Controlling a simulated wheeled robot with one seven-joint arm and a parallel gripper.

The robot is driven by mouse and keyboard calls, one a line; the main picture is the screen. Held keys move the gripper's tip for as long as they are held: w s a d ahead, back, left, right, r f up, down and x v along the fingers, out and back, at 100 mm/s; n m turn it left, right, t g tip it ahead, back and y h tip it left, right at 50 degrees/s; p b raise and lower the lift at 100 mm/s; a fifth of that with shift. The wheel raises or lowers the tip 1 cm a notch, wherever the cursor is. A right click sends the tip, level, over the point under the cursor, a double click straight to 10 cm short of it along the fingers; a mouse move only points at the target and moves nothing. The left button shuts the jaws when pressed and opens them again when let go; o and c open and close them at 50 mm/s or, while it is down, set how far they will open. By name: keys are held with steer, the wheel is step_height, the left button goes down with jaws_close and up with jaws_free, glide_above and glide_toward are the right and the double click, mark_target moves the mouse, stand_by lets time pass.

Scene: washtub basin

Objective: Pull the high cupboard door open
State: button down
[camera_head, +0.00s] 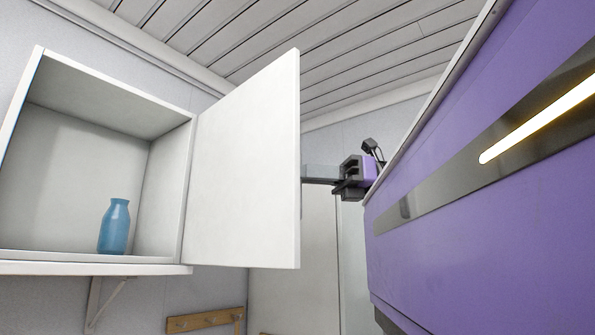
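The white cupboard door (243,165) stands wide open, swung out on its right-hand hinge side from the high white cupboard (187,190). Its flat inner face is toward me and its free edge is at the right. My gripper (318,173) is just right of that free edge, partly behind the door, pointing left. Its fingertips and any handle on the outer face are hidden or too small to make out, so I cannot tell whether it touches or holds anything.
A blue bottle (114,227) stands upright inside the cupboard. A bracket (102,297) supports the cupboard's shelf. A wooden rail (204,320) is on the wall below. My own purple arm link fills the right side. The slatted ceiling (330,45) is above.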

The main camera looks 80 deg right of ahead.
steer(key=shift+w, duration=0.1)
steer(key=c, duration=1.8)
jaws_free()
steer(key=shift+d, duration=0.1)
steer(key=shift+o, duration=0.2)
steer(key=b+v, duration=0.1)
steer(key=v, duration=0.6)
steer(key=shift+s+b, duration=0.35)
steer(key=shift+s, duration=0.05)
steer(key=shift+d, duration=0.1)
